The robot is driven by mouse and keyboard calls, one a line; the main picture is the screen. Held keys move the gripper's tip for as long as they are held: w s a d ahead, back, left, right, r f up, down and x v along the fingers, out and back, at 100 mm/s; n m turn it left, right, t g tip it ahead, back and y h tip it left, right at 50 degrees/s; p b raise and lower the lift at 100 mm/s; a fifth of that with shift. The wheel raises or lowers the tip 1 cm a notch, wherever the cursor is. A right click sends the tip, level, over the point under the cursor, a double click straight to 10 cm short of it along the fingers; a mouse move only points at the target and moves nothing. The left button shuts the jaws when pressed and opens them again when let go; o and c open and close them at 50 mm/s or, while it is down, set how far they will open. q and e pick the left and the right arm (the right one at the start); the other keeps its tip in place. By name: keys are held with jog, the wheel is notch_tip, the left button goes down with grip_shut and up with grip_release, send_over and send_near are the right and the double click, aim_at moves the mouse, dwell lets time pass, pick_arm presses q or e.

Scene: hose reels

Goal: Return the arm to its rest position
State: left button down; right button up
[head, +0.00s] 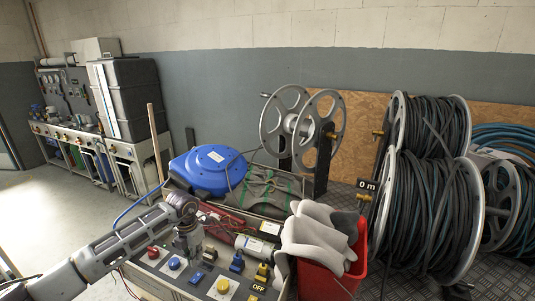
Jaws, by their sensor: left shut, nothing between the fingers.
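My left arm (125,240) comes in from the lower left and reaches out over a panel with coloured buttons. Its wrist bends down at the end. My left gripper (190,250) points down just above the panel, near the blue button (174,263). It is shut with nothing in it; whether its tips touch the panel is hard to tell. My right gripper is not in view.
A red button (153,253) and a yellow button (222,285) flank the gripper. A blue hose reel (208,170) and an empty metal reel (330,102) stand behind. A red bin (325,279) with pale cloth is right. Full hose reels (470,215) fill the far right.

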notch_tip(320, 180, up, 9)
jog(key=p, duration=0.8)
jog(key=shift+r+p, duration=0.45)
jog(key=shift+p, duration=0.3)
